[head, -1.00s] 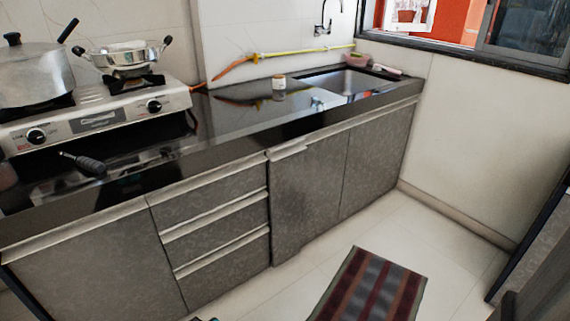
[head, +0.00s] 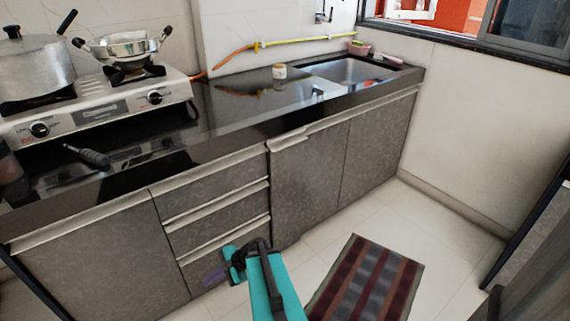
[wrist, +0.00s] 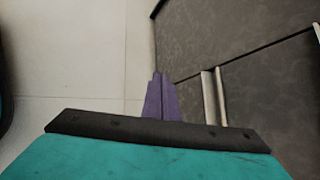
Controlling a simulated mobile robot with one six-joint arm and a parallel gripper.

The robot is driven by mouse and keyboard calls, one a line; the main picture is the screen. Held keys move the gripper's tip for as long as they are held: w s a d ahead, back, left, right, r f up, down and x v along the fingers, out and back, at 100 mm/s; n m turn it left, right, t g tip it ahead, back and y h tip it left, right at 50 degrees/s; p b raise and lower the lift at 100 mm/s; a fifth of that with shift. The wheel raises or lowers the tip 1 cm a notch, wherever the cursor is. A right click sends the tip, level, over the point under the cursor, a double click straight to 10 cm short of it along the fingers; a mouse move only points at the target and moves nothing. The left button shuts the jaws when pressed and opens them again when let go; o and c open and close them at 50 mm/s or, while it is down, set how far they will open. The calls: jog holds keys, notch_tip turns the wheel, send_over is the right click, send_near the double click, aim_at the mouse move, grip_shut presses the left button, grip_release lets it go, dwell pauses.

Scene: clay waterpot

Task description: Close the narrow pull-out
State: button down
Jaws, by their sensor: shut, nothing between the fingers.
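A narrow dark grey front (head: 305,185), which I take to be the pull-out, is right of the drawer stack in the head view. Its pale top handle (head: 288,139) seems to stand slightly forward of the strip beside it; how far out it is, I cannot tell. My gripper (head: 214,277), with purple fingers on a teal arm, is low in front of the bottom drawer, left of the narrow front. In the wrist view the fingers (wrist: 161,98) are together and empty, beside a dark cabinet front with a pale handle strip (wrist: 212,98). Contact is unclear.
Several drawers (head: 215,215) stand left of the narrow front, and another door (head: 372,150) is right of it. A striped rug (head: 368,280) lies on the pale floor. The black counter (head: 235,115) carries a gas stove (head: 95,105) with pots.

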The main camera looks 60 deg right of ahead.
jog(key=s+d+r+m+t+h+p, duration=0.1)
jog(key=d+r+m+t+h, duration=0.15)
jog(key=d+r+m, duration=0.5)
jog(key=s+d+r+m+t+h+p, duration=0.15)
jog(key=d+r+t, duration=0.25)
jog(key=d+r, duration=0.75)
jog(key=s+d+r+m+t+h, duration=0.1)
jog(key=s+d+r+m+h, duration=0.2)
jog(key=d, duration=0.7)
jog(key=s+d+r+m+t+h, duration=0.2)
jog(key=s+d+r+m+h, duration=0.2)
jog(key=d, duration=0.7)
jog(key=s+r+m, duration=0.2)
jog(key=s+r, duration=0.2)
jog(key=s, duration=0.1)
jog(key=shift+s+h, duration=0.3)
jog(key=shift+s, duration=0.1)
jog(key=shift+w, duration=0.15)
jog(key=b, duration=0.1)
send_near(285, 154)
jog(key=w+r, duration=0.3)
jog(key=w, duration=0.3)
jog(key=shift+w+a, duration=0.25)
jog(key=shift+w, duration=0.25)
